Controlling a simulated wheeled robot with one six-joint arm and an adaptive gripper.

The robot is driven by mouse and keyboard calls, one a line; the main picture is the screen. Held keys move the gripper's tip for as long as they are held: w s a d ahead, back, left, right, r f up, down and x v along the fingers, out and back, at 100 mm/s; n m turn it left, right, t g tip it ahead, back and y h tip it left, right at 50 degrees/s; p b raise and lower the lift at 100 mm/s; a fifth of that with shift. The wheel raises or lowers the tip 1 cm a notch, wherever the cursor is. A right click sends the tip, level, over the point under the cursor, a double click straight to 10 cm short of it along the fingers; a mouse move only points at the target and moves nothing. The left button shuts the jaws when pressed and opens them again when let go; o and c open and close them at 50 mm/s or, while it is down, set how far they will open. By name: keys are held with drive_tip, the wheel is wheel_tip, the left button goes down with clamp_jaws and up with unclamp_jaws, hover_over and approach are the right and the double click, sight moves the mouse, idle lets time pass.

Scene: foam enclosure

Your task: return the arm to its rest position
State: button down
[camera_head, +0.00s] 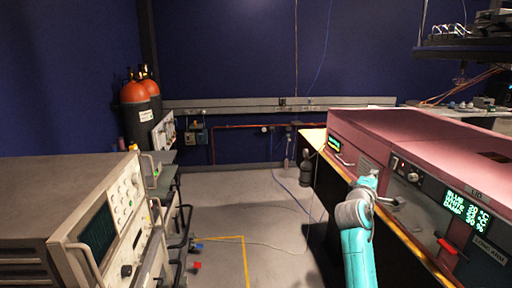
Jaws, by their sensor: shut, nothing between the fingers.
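My teal arm (358,258) rises from the bottom edge, right of centre, and bends at a grey joint. A short teal link stands above the joint. My gripper (393,201) shows only as a small grey end just right of the joint, in front of the pink machine (400,135). It is small and partly hidden, and it is shut with nothing held. I cannot tell from this one view whether it touches the machine's front.
The pink machine with a lit display (467,209) stands close on the right. A grey instrument (60,205) fills the left. Orange-topped gas cylinders (138,105) stand at the back left. Bare grey floor (235,205) lies between, with a cable and a yellow line.

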drive_tip(key=s+a+f+t+y, duration=0.1)
drive_tip(key=s+a+f+y, duration=0.1)
drive_tip(key=s+a+f, duration=0.5)
drive_tip(key=s+a+f+y, duration=0.15)
drive_tip(key=s+f, duration=0.25)
drive_tip(key=f, duration=0.8)
drive_tip(key=s+a+f+t+y, duration=0.1)
drive_tip(key=s+a+f+y, duration=0.25)
drive_tip(key=s+f, duration=0.4)
drive_tip(key=s+a+f+m+y, duration=0.2)
drive_tip(key=s+a+f, duration=0.4)
drive_tip(key=s+f, duration=0.3)
drive_tip(key=s+a+m+y, duration=0.1)
drive_tip(key=s+a+m, duration=0.15)
drive_tip(key=s, duration=0.85)
drive_tip(key=s+a+m+y, duration=0.1)
drive_tip(key=s+a+y, duration=0.15)
drive_tip(key=s, duration=0.75)
drive_tip(key=s+a+r+m, duration=0.1)
drive_tip(key=s+r, duration=0.3)
drive_tip(key=s, duration=0.4)
drive_tip(key=s+a+r+m+g, duration=0.1)
drive_tip(key=s+r+m, duration=0.2)
drive_tip(key=s, duration=0.6)
drive_tip(key=shift+s+a+r+m, duration=0.2)
drive_tip(key=shift+s+r+m, duration=0.15)
drive_tip(key=shift+r, duration=0.6)
